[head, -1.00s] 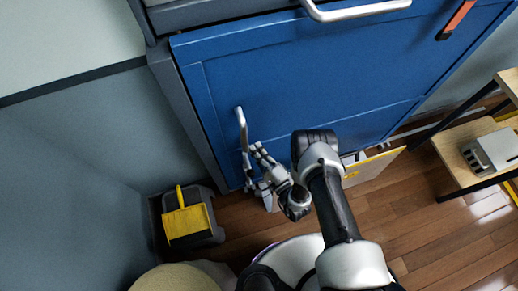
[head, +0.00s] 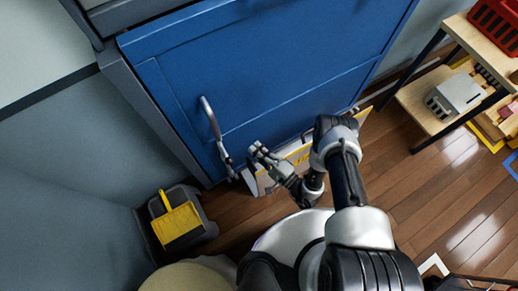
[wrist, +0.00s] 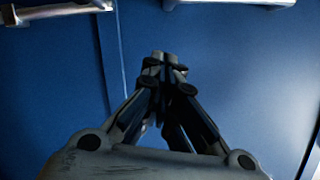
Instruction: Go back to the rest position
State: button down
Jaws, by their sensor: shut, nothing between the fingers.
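My gripper (head: 257,150) is in front of the lower part of the blue door (head: 265,70), to the right of its metal handle (head: 212,125). In the wrist view my gripper (wrist: 165,60) has its fingertips together with nothing between them, and the blue door (wrist: 240,75) fills the background. In the head view there is a gap between the fingers and the handle. My arm hides part of the door's lower right edge.
A yellow dustpan (head: 177,227) stands in a dark bin at the lower left. A white and yellow board (head: 300,150) is behind my arm. A wooden shelf (head: 425,108) with a grey toaster-like box (head: 455,95) is at right. Wooden floor lies between.

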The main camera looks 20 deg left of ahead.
jog(key=w+a+r+n+g+y, duration=0.1)
jog(key=w+a+r+n+g, duration=0.2)
jog(key=r, duration=0.6)
jog(key=w+r+n+g+y, duration=0.15)
jog(key=r+g, duration=0.25)
jog(key=r, duration=0.5)
notch_tip(320, 180, up, 14)
jog(key=s+d+n+g+h, duration=0.2)
jog(key=d+n+g+h, duration=0.15)
jog(key=g+h, duration=0.2)
jog(key=s+d+r+t+h, duration=0.3)
jog(key=s+d+r+h, duration=0.1)
jog(key=d, duration=0.5)
jog(key=s+d+r+t+h, duration=0.3)
jog(key=d+r, duration=0.4)
jog(key=d, duration=0.3)
jog(key=s+d+r+t+h, duration=0.4)
jog(key=d+h, duration=0.3)
jog(key=d, duration=0.2)
jog(key=shift+s+d+r+m+h, duration=0.3)
jog(key=shift+s+d+r+m, duration=0.1)
jog(key=shift+r, duration=0.3)
jog(key=shift+a, duration=0.15)
